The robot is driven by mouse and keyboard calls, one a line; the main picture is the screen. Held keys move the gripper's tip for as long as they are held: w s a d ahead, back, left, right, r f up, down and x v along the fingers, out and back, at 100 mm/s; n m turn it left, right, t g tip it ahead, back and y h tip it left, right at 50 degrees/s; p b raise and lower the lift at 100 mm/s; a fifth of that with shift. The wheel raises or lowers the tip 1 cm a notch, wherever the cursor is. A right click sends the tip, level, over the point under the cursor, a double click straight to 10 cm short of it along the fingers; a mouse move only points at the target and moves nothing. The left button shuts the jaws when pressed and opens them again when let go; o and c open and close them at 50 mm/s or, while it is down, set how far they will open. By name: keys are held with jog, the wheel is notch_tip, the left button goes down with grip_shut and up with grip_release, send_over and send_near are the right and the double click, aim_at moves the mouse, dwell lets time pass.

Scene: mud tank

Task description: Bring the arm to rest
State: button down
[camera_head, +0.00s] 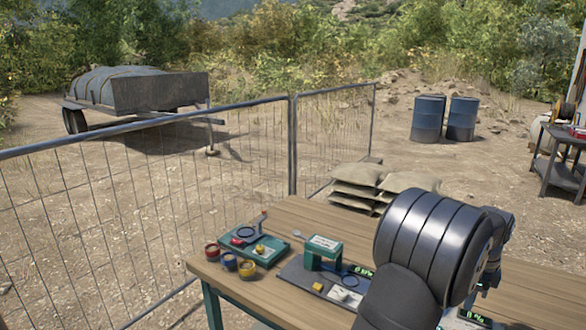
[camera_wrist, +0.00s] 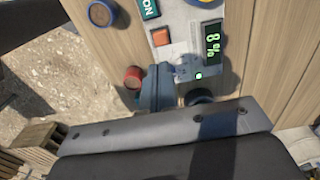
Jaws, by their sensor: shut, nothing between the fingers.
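My gripper (camera_wrist: 158,86) shows in the wrist view with its two grey fingers together and nothing visible between them. It is over the wooden table (camera_wrist: 268,75), beside a panel with a green "8 %" display (camera_wrist: 212,42). In the head view my dark arm covers the right part of the table (camera_head: 535,298), and my fingertips are hidden behind it. I cannot tell the gripper's exact height above the table.
A red round pot (camera_wrist: 133,77) stands just left of the fingers, and a blue one (camera_wrist: 101,13) further up. A green tray (camera_head: 253,247), coloured pots (camera_head: 229,262) and a green-framed device (camera_head: 323,250) stand on the table's left half. A mesh fence (camera_head: 150,215) runs behind.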

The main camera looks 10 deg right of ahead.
notch_tip(320, 180, up, 8)
jog(key=shift+s+f+n, duration=1)
jog(key=shift+s+f, duration=0.45)
jog(key=shift+s, duration=0.15)
